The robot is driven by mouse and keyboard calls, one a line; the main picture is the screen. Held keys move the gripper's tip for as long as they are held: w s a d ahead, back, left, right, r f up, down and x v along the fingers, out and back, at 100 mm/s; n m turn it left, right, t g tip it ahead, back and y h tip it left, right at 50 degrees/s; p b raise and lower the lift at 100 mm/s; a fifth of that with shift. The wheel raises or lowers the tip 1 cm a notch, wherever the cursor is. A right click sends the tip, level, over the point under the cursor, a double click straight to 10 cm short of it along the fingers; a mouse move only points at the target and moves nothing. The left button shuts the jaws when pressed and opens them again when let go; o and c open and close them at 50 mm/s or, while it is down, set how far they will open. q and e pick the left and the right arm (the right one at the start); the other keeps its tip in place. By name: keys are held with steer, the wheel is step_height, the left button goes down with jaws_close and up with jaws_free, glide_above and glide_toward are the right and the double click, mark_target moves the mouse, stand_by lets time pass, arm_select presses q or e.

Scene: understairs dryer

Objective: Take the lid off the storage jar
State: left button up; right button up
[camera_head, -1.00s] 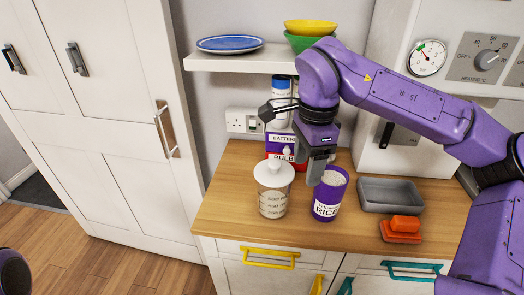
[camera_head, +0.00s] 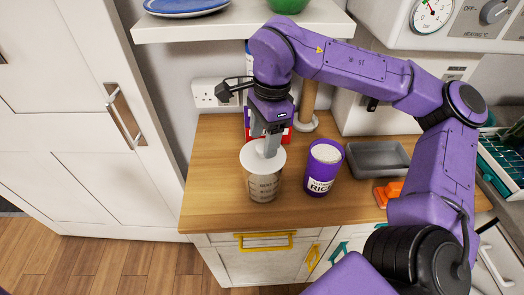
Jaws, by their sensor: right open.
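The storage jar (camera_head: 263,188) stands upright on the wooden worktop, a clear jar with dark markings and pale contents. Its white round lid (camera_head: 250,164) sits on top of it. My right gripper (camera_head: 267,152) points down at the middle of the lid, with its fingers at the knob. The fingers hide most of the knob. The gripper is open, and I cannot tell whether a finger touches the knob. My left gripper is out of view.
A purple rice tin (camera_head: 322,170) stands close to the right of the jar. A grey tray (camera_head: 378,158) and an orange item (camera_head: 388,192) lie further right. A wooden post on a round base (camera_head: 306,124) and a red box stand behind. A shelf (camera_head: 240,26) overhangs the back.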

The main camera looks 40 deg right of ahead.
steer(key=shift+f, duration=0.85)
steer(key=shift+s, duration=0.15)
steer(key=c, duration=1.1)
steer(key=shift+o, duration=0.2)
steer(key=shift+r, duration=0.15)
